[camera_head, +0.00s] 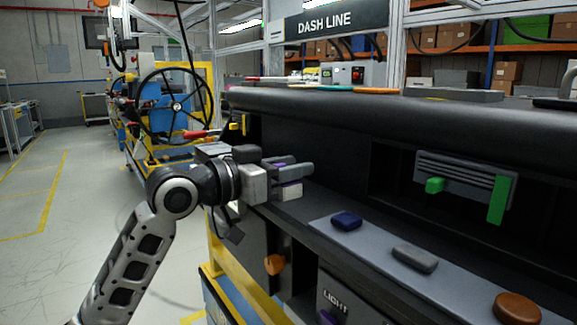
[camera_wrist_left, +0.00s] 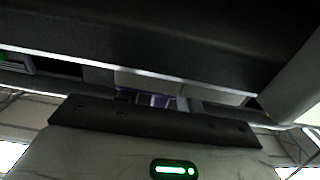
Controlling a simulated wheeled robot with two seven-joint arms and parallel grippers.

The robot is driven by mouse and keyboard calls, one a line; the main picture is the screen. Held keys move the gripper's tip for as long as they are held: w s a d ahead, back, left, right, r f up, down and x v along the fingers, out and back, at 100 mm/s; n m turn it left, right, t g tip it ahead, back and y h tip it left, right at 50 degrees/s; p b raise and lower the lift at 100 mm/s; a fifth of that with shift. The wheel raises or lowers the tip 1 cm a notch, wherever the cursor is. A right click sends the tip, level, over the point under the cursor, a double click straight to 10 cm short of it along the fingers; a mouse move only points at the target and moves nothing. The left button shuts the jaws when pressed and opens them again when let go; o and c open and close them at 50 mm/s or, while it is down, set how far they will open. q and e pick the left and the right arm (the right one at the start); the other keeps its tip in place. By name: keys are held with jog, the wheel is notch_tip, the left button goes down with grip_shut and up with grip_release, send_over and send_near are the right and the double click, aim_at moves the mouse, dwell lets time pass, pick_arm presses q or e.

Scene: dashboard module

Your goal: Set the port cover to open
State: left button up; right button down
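My left gripper (camera_head: 296,176) is at the left end of the dashboard, in front of its dark side opening and above the lower shelf. Its grey fingers point right, with small purple patches among them. Whether they are apart or closed is unclear. In the left wrist view, purple (camera_wrist_left: 150,100) shows beyond the dark gripper edge, under a dark overhanging surface. I cannot tell for certain which part is the port cover. A dark blue rounded piece (camera_head: 346,221) sits on the grey shelf strip to the right of the gripper, apart from it. My right gripper is out of view.
A grey piece (camera_head: 415,258) and a brown round knob (camera_head: 517,307) sit farther along the strip. A vent with green tabs (camera_head: 497,200) is on the right. An orange knob (camera_head: 275,264) and a LIGHT panel (camera_head: 343,300) are below. A yellow rail (camera_head: 243,288) runs along the front.

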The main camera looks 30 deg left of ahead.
aim_at(299, 155)
pick_arm(q)
jog(key=shift+c, duration=0.3)
grip_shut()
jog(key=a, duration=0.1)
jog(key=w+a, duration=0.1)
jog(key=a, duration=0.1)
jog(key=w+a, duration=0.1)
jog(key=shift+a+b, duration=0.3)
jog(key=shift+o, duration=0.3)
grip_release()
jog(key=shift+s, duration=0.15)
